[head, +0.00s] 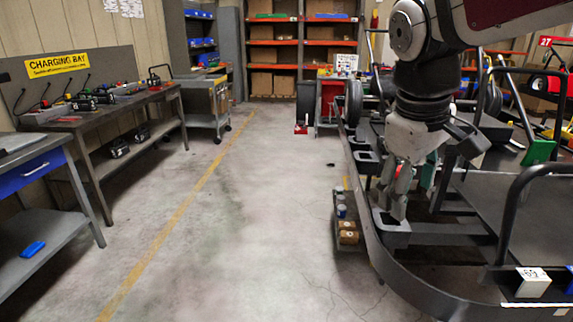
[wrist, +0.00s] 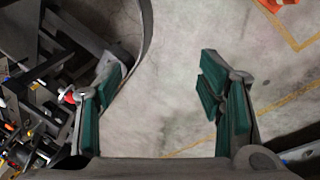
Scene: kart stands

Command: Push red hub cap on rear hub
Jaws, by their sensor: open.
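My gripper (head: 391,200) points down beside the kart's side rail in the head view. In the wrist view my gripper (wrist: 162,85) is open, with green pads and bare floor between the fingers. No red hub cap can be made out for certain. A small red piece (wrist: 68,97) shows left of the left finger in the wrist view; I cannot tell what it is. The kart (head: 372,240) fills the right of the head view. A black wheel (head: 354,103) stands at its far end; its hub face cannot be made out.
A workbench (head: 120,105) under the charging bay sign stands at left, with a grey cart (head: 205,100) behind it. Small brown boxes (head: 348,232) and cans sit low beside the rail. A red item (head: 301,128) stands near the far tyre.

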